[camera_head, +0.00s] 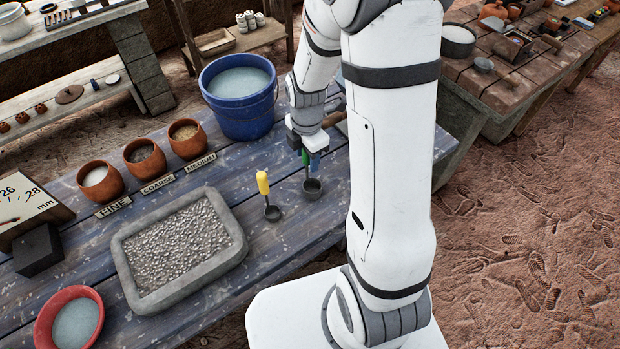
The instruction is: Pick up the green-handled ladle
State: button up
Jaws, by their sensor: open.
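The green-handled ladle (305,158) is on the blue plank table (285,235), partly hidden by my gripper. Its green handle shows just under the gripper, with a bit of blue (315,161) close beside it on the right. A dark ladle bowl (312,188) shows below these; I cannot tell for certain which handle it belongs to. My gripper (307,150) is open and points down over the handles. Its fingers are small here, and I cannot tell whether the green handle lies between them.
A blue bucket (243,110) stands behind and left of my gripper. A stone tray of gravel (232,222) lies front left, with orange pots (145,160) behind it. A red bowl (44,325) is at the front left corner. The planks right of the tray are mostly clear.

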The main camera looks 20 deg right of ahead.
grip_shut()
dwell(0.4)
